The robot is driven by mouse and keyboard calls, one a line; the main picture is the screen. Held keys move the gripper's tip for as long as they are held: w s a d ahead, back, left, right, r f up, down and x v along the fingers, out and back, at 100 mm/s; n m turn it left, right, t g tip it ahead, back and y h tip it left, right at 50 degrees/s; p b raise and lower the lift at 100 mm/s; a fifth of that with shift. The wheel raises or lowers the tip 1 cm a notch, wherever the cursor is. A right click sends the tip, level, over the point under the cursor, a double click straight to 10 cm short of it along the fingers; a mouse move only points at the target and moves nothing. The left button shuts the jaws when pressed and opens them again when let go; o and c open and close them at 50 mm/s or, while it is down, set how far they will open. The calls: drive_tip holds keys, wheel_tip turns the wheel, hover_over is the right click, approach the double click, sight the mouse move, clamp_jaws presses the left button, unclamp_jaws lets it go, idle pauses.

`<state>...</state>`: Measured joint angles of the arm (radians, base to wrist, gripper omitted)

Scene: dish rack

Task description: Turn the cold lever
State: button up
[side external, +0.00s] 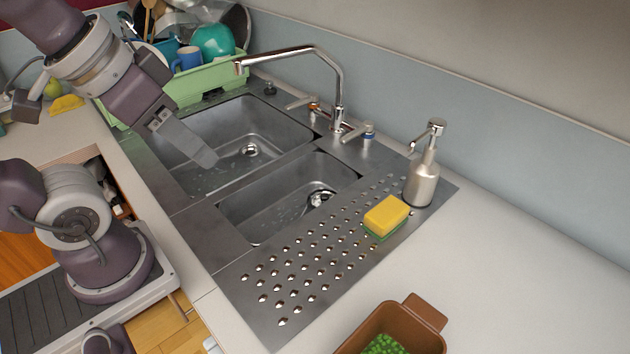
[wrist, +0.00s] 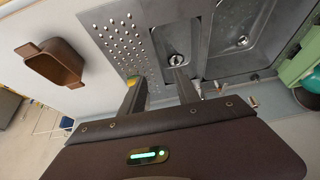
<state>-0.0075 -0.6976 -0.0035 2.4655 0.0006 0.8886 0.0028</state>
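The cold lever (side external: 356,132) is a short metal handle with a blue-marked base, right of the tall chrome faucet (side external: 338,88) in the side view. The other lever (side external: 302,102), with a reddish mark, is to the left of the faucet. My gripper (side external: 208,157) hangs over the sink basins, toward the near side, well apart from the faucet and both levers. In the wrist view my gripper (wrist: 158,78) has its two fingers spread with nothing between them. Small fixtures appear beyond the right finger there; I cannot tell which is the cold lever.
A soap dispenser (side external: 424,170) and a yellow-green sponge (side external: 386,216) stand on the perforated drainboard (side external: 300,270). A green dish rack (side external: 206,82) with dishes is behind the left basin. A brown pot (side external: 425,312) sits at the front. Counter at right is clear.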

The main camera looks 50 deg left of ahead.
drive_tip(key=w+a+r, duration=0.1)
drive_tip(key=w+r, duration=0.1)
drive_tip(key=w, duration=0.9)
drive_tip(key=g, duration=0.1)
approach(350, 135)
drive_tip(key=x, duration=0.6)
drive_tip(key=shift+w+f, duration=0.15)
drive_tip(key=shift+f, duration=0.1)
drive_tip(key=shift+w+f, duration=0.25)
drive_tip(key=shift+f, duration=0.25)
clamp_jaws()
